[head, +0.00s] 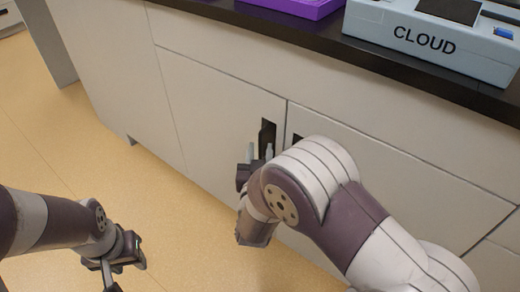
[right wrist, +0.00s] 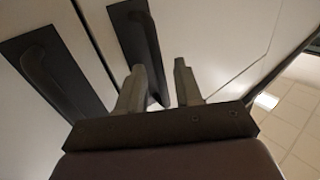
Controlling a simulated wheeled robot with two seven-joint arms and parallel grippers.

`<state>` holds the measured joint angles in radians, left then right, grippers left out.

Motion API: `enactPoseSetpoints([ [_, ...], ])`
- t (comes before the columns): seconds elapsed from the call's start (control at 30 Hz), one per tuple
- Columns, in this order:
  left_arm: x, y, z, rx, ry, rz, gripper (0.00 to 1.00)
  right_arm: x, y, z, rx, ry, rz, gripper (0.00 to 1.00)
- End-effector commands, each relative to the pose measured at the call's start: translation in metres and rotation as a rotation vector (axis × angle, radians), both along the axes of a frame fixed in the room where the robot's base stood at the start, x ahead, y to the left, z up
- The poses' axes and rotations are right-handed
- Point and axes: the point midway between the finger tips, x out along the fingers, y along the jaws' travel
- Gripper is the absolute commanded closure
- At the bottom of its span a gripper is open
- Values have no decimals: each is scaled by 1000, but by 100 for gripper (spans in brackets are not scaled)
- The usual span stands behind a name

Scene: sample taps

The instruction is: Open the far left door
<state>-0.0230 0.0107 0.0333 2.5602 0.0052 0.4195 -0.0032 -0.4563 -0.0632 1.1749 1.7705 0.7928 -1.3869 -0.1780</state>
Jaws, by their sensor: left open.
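The far left door (head: 212,115) is a pale cabinet door under the counter, and it looks shut. Its dark handle (head: 267,132) is near the door's upper right corner; it also shows in the right wrist view (right wrist: 143,45). My right gripper (head: 259,152) is in front of this handle with its fingers apart. In the right wrist view the handle's near end shows between the fingers (right wrist: 159,68), closer to the left one; whether they touch it I cannot tell. My left gripper (head: 118,262) is open and empty, low over the floor at the lower left.
The neighbouring door's handle (head: 298,139) is close by, partly behind my right arm; it also shows in the right wrist view (right wrist: 47,72). A black counter (head: 230,20) above holds a purple tray (head: 300,6) and a grey CLOUD device (head: 425,38). The floor at the left is clear.

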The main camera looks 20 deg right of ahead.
Motion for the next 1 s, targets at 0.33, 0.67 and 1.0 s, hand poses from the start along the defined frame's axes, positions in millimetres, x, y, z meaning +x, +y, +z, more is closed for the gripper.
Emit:
enactPoseSetpoints([
  [0.33, 0, 0, 0, 0, 0, 0, 57, 0, 0, 0, 0, 0, 0, 100],
  [0.67, 0, 0, 0, 0, 0, 0, 57, 0, 0, 0, 0, 0, 0, 100],
  [1.0, 0, 0, 0, 0, 0, 0, 57, 0, 0, 0, 0, 1, 0, 100],
])
